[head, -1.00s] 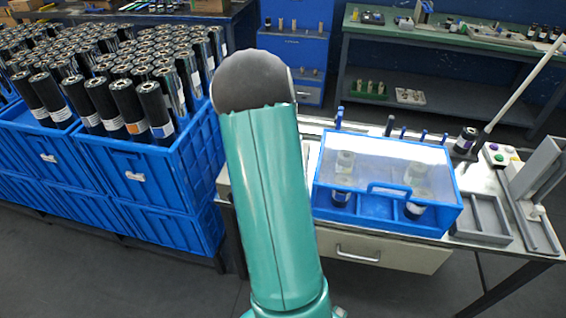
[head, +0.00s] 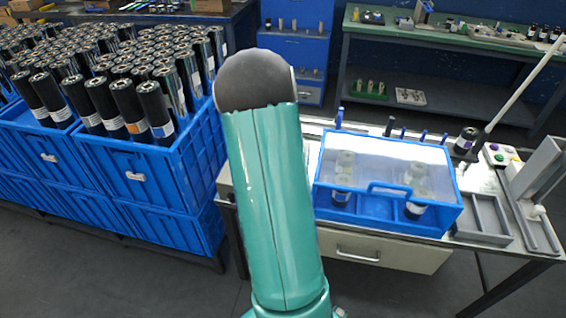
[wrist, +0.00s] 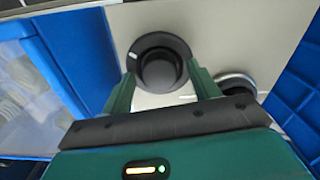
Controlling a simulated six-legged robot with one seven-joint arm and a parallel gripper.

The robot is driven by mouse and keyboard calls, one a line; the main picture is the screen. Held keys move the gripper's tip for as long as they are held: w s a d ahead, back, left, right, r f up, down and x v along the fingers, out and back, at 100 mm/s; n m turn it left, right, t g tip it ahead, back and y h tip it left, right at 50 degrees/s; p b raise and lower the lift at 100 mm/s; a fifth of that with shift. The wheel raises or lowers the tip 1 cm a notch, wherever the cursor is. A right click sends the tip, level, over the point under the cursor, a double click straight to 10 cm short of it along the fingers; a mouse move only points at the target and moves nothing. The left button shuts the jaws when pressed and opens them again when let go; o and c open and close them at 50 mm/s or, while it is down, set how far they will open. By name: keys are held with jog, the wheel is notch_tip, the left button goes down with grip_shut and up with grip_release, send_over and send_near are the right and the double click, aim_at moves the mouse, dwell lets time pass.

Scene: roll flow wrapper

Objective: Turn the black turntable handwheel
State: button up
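A black round wheel (wrist: 158,68) with a raised dark hub shows in the wrist view, on a pale surface; it looks like the turntable handwheel. My gripper (wrist: 161,88) is open, with its two green fingers apart on the left and right of the wheel's near part. Nothing is clearly gripped, and I cannot tell whether the fingers touch the wheel. In the head view my green arm stands in front of this area, and neither the wheel nor my gripper can be seen.
A second round part with a silvery rim (wrist: 238,84) sits close right of the wheel. A blue case with a clear lid (head: 388,205) stands on the workbench. Blue crates of black rolls (head: 165,195) stand to the left.

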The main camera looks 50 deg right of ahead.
jog(key=shift+r, duration=0.1)
notch_tip(320, 180, up, 14)
jog(key=shift+f, duration=0.2)
jog(key=shift+a, duration=0.1)
dwell(0.7)
jog(key=w+a+r+n+t, duration=0.1)
jog(key=a+r+n, duration=0.25)
jog(key=a, duration=0.75)
jog(key=w+a+r+n+t, duration=0.2)
jog(key=a+r, duration=0.3)
jog(key=a, duration=0.7)
jog(key=s+a+n+t, duration=0.1)
jog(key=s+a+n, duration=0.2)
jog(key=a, duration=0.6)
jog(key=s+a+n+t, duration=0.1)
jog(key=s+a+n, duration=0.2)
jog(key=s+a, duration=0.4)
jog(key=a+r, duration=0.1)
jog(key=a, duration=0.2)
jog(key=shift+s+t, duration=0.2)
jog(key=shift+t, duration=0.1)
jog(key=shift+d, duration=0.2)
